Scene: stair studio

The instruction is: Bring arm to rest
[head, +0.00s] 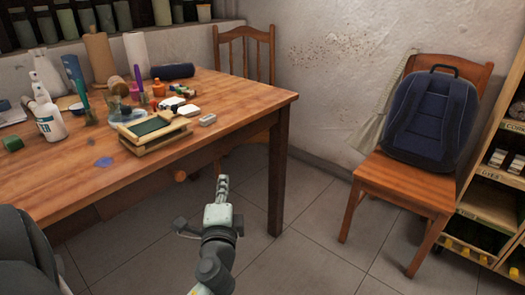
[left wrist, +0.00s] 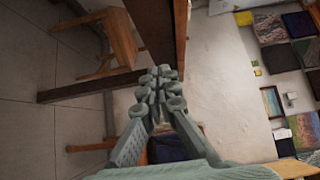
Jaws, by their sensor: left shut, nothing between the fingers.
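My left gripper (head: 222,188) is in the lower middle of the head view, in front of the wooden table's edge and over the tiled floor. Its fingers are together and hold nothing. In the left wrist view the gripper (left wrist: 160,78) also shows with its fingertips together, with a wooden table leg and beam behind it. My right gripper is not in view.
The wooden table (head: 240,98) carries bottles, a wooden box and small items. A chair (head: 400,185) with a blue backpack (head: 432,120) stands at right, beside a shelf (head: 490,205). Another chair (head: 245,50) stands behind the table. The floor (head: 310,245) between table and right chair is clear.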

